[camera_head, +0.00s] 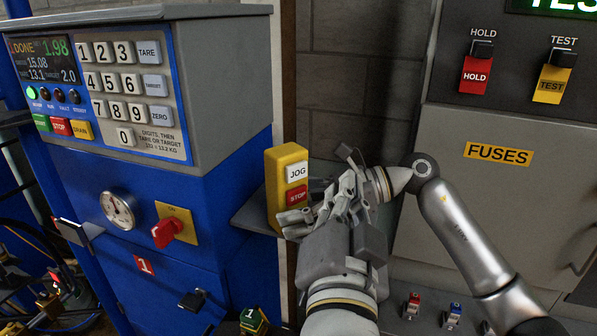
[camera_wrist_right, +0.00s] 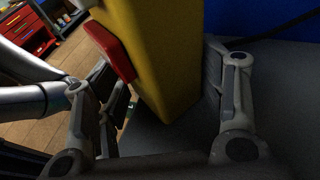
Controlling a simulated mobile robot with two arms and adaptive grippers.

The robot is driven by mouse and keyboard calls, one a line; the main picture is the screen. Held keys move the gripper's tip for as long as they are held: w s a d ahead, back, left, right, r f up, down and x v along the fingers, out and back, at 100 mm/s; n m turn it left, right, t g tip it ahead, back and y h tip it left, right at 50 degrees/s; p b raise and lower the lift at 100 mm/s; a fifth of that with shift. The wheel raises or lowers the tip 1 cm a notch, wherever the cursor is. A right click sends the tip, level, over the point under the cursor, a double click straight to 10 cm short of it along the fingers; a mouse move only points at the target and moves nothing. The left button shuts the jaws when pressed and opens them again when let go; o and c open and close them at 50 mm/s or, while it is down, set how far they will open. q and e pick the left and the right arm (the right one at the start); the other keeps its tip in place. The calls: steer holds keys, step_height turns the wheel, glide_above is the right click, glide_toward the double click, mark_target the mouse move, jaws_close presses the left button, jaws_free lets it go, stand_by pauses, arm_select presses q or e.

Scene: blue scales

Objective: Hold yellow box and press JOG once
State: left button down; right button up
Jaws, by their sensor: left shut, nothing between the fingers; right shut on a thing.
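The yellow box (camera_head: 287,160) stands upright at the shelf's edge, with a white JOG button (camera_head: 297,171) above a red STOP button (camera_head: 296,195) on its face. My right gripper (camera_head: 302,212) reaches in from the right and is shut on the lower part of the box. The right wrist view shows the yellow box (camera_wrist_right: 168,60) between its two fingers, with the red button (camera_wrist_right: 110,50) at left. My left gripper (camera_head: 346,190) comes up from below, shut and empty, just right of the box. The grippers overlap, so its fingertips are partly hidden. JOG is uncovered.
The grey shelf (camera_head: 253,214) is narrow. At right, a grey panel (camera_head: 500,215) carries HOLD (camera_head: 476,76) and TEST (camera_head: 552,85) switches.

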stand_by(0.3)
steer(key=o, duration=0.9)
